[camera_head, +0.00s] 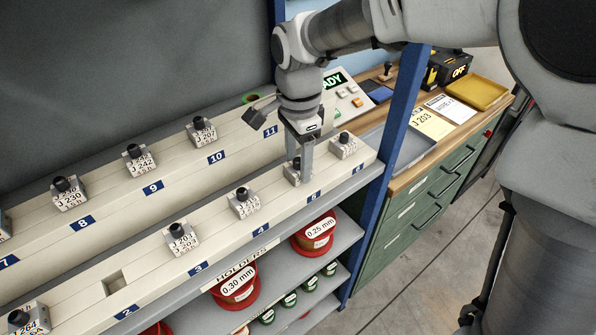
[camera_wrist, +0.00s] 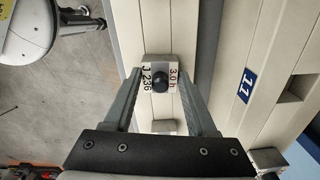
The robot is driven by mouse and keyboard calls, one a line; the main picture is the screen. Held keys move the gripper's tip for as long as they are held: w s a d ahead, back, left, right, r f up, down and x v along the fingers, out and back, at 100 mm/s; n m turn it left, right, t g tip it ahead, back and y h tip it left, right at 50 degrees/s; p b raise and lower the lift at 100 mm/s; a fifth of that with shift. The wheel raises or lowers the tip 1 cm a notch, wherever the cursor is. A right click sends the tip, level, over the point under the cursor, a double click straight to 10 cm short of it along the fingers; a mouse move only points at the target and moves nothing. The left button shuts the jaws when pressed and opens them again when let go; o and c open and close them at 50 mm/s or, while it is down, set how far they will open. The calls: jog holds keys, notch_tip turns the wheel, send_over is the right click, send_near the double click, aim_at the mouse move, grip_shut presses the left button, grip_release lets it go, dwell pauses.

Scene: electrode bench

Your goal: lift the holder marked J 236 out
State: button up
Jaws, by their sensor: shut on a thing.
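The holder marked J 236 (camera_wrist: 160,70) is a small block with a black knob and a white label that also reads 3.0 h. In the wrist view it sits between the two fingers of my gripper (camera_wrist: 161,79). In the head view my gripper (camera_head: 300,170) points down at the front row of the cream rack, above the blue 5 tag, shut on this holder (camera_head: 291,174). The fingers partly hide it there, and its label cannot be read. The holder looks upright. I cannot tell whether its base is in the slot or clear of it.
A holder (camera_head: 343,146) stands close on the right by tag 6; another (camera_head: 244,203) stands on the left by tag 4. Slot 2 (camera_head: 115,281) is empty. A blue post (camera_head: 392,140) rises at the right. Beyond it a wooden bench carries a grey tray (camera_head: 403,146) and a yellow tray (camera_head: 477,92).

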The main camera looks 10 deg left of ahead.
aim_at(298, 159)
grip_shut()
jog(key=shift+r, duration=0.2)
jog(key=shift+r, duration=0.25)
notch_tip(298, 159, up, 4)
jog(key=shift+f, duration=0.15)
jog(key=s+d+r, duration=0.1)
jog(key=d+r, duration=0.5)
jog(key=d, duration=0.5)
jog(key=shift+s+d+r, duration=0.25)
jog(key=shift+s+d, duration=0.05)
jog(key=shift+s, duration=0.05)
jog(key=shift+f, duration=0.1)
